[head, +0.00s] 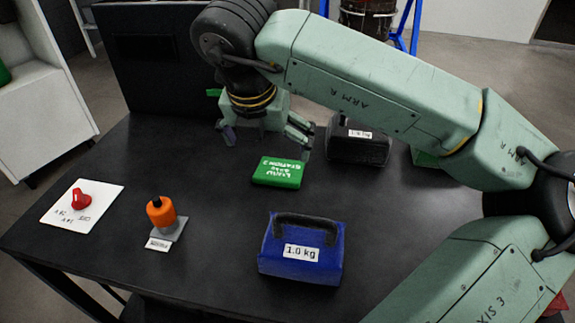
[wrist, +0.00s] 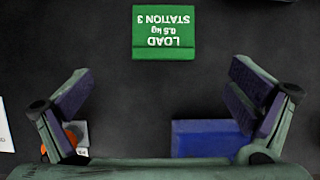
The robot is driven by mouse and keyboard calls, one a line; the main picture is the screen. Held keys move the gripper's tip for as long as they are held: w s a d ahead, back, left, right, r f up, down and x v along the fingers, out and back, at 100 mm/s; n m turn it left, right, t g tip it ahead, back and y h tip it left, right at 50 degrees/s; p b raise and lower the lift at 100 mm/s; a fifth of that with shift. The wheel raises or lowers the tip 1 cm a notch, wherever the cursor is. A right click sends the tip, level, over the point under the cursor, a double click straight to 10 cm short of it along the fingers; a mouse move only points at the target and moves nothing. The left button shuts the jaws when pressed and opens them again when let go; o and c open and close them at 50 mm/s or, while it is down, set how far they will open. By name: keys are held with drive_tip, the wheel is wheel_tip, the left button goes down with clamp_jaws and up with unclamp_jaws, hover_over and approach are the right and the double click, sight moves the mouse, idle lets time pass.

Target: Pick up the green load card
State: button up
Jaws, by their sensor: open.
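The green load card (head: 277,172) lies on the dark table, beyond the blue weight in the head view. In the wrist view the card (wrist: 167,32) lies near the top middle, with upside-down white text reading "LOAD 0.5 kg STATION 3". My gripper (head: 265,137) is above the table, behind and above the card in the head view. In the wrist view my gripper (wrist: 160,95) is open, with its fingers wide apart and bare table between them. The card is beyond the fingertips and not touched.
A blue 1.0 kg weight (head: 300,250) stands at the front. A black weight (head: 358,148) stands right of the card. An orange knob on a grey base (head: 160,213) and a white plate with a red knob (head: 100,203) are at the left. The table between them is clear.

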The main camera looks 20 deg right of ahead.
hover_over(278, 175)
drive_tip(key=s+a, duration=0.2)
drive_tip(key=f, duration=0.5)
drive_tip(key=shift+w+d+p, duration=0.1)
drive_tip(key=shift+w+p, duration=0.15)
drive_tip(key=shift+p, duration=0.15)
drive_tip(key=shift+p+x, duration=0.95)
drive_tip(key=shift+x, duration=1.65)
drive_tip(key=shift+s+d, duration=0.15)
drive_tip(key=shift+s, duration=0.05)
drive_tip(key=shift+c, duration=0.6)
drive_tip(key=c, duration=0.9)
drive_tip(key=shift+o, duration=0.2)
wheel_tip(278, 175, up, 10)
drive_tip(key=b, duration=0.2)
drive_tip(key=o, duration=0.5)
drive_tip(key=c, duration=1.2)
